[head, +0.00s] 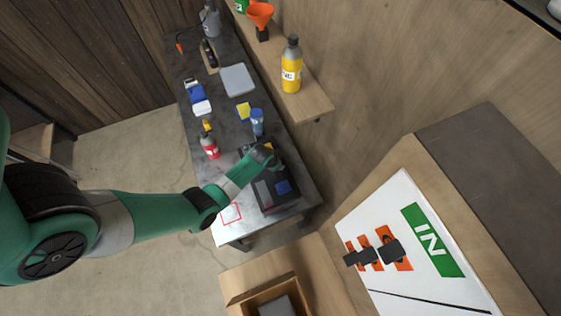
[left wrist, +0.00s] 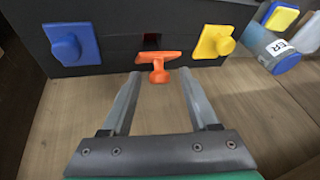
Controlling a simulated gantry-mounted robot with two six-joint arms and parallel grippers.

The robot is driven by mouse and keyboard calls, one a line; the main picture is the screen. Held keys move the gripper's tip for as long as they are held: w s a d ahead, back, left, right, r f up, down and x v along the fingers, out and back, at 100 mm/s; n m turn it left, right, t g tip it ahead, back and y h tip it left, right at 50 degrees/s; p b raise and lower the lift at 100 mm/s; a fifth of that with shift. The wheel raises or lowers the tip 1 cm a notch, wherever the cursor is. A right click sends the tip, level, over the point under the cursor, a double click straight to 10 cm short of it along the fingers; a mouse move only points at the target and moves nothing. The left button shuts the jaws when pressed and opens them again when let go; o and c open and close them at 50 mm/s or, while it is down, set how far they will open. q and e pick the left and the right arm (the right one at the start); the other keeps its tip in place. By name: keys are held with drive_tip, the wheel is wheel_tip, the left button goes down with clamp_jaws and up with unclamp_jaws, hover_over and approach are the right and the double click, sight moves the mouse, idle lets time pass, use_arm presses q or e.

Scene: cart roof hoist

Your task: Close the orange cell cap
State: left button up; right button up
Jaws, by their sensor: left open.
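The orange cell cap (left wrist: 157,62) shows in the left wrist view, on the front of a black case (left wrist: 120,25). It stands out flat-side up, with its knob pointing down, below a dark opening with red inside. My left gripper (left wrist: 161,75) is open, with one fingertip on each side of the knob and a gap on both sides. In the head view the left gripper (head: 262,155) is at the far end of the black case (head: 265,192), where its fingers and the orange cap are hidden. My right gripper is not in view.
A blue cap (left wrist: 72,44) and a yellow cap (left wrist: 213,42) lie flat on the case, left and right of the orange one. A wall shelf (head: 312,100) runs along the right.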

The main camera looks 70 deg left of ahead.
sight(268, 171)
use_arm(q)
drive_tip(key=shift+c, duration=0.3)
clamp_jaws()
drive_tip(key=shift+s+f+t, duration=0.2)
drive_tip(key=shift+s+t, duration=0.25)
drive_tip(key=shift+t, duration=0.15)
drive_tip(key=shift+s+f+t+b, duration=0.3)
drive_tip(key=shift+s+t+b, duration=0.1)
drive_tip(key=shift+t+b, duration=0.3)
drive_tip(key=f+t+b, duration=0.1)
drive_tip(key=t+b, duration=0.1)
drive_tip(key=b, duration=0.2)
drive_tip(key=s+n+t+b, duration=0.1)
drive_tip(key=b, duration=0.4)
drive_tip(key=s+f+t+b, duration=0.1)
drive_tip(key=t+b, duration=0.1)
drive_tip(key=b, duration=0.3)
drive_tip(key=shift+s+f+t, duration=0.2)
drive_tip(key=shift+f+t, duration=0.1)
drive_tip(key=shift+r+y+b, duration=0.15)
drive_tip(key=shift+y+b, duration=0.15)
drive_tip(key=shift+b, duration=0.2)
